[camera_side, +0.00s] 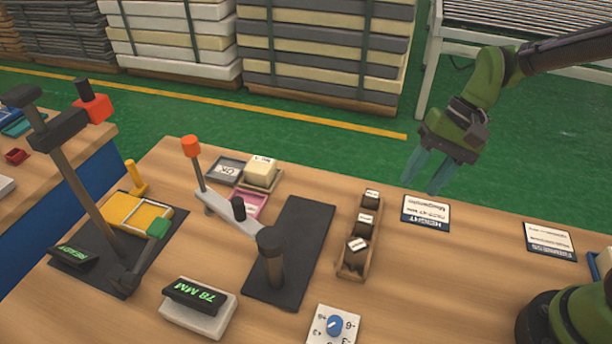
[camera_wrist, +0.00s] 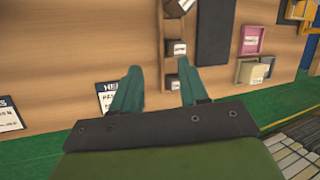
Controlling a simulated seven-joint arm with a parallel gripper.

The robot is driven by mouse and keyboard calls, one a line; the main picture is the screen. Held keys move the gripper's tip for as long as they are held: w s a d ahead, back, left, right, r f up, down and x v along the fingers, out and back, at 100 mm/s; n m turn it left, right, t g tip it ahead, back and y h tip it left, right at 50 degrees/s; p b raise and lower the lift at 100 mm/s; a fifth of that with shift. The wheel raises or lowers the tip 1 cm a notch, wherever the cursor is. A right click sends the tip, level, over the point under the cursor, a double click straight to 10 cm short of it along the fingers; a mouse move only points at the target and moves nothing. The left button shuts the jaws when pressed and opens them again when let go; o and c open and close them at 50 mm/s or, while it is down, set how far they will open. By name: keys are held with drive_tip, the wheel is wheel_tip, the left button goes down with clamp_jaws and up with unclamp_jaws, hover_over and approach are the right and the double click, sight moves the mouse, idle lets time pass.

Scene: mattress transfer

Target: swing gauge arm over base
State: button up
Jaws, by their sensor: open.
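The gauge arm (camera_side: 228,211) is a light grey bar on a dark pivot post (camera_side: 272,262). It points up-left from the post, out past the left edge of the dark base (camera_side: 305,235). A red-orange knob (camera_side: 190,146) tops a rod at its far end, and a dark knob (camera_side: 238,207) sits along the bar. Part of the base shows in the wrist view (camera_wrist: 215,32); the arm does not clearly show there. My gripper (camera_side: 422,184) is open and empty, above the table's back edge near the height card, well right of the gauge. Its fingers (camera_wrist: 158,82) are spread in the wrist view.
A wooden rack (camera_side: 345,262) of dark blocks stands between gauge and height card (camera_side: 426,212). A pink tray (camera_side: 248,206) and a cream block (camera_side: 262,170) lie beyond the gauge. Another gauge stands left.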

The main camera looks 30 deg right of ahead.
drive_tip(key=w+a+f+m+g+y, duration=0.1)
drive_tip(key=a, duration=0.1)
drive_tip(key=w+a+f+m+g+y, duration=0.1)
drive_tip(key=w+a+f+y, duration=0.1)
drive_tip(key=a, duration=0.1)
drive_tip(key=w+a+f+m+g+y, duration=0.1)
drive_tip(key=a, duration=0.1)
drive_tip(key=shift+w+a+f, duration=0.2)
drive_tip(key=w+a+m+g+y, duration=0.2)
drive_tip(key=w+a+y, duration=0.1)
drive_tip(key=a+y, duration=0.1)
drive_tip(key=m+y, duration=0.3)
drive_tip(key=y, duration=0.1)
approach(237, 201)
drive_tip(key=x, duration=1)
drive_tip(key=shift+f, duration=0.25)
clamp_jaws()
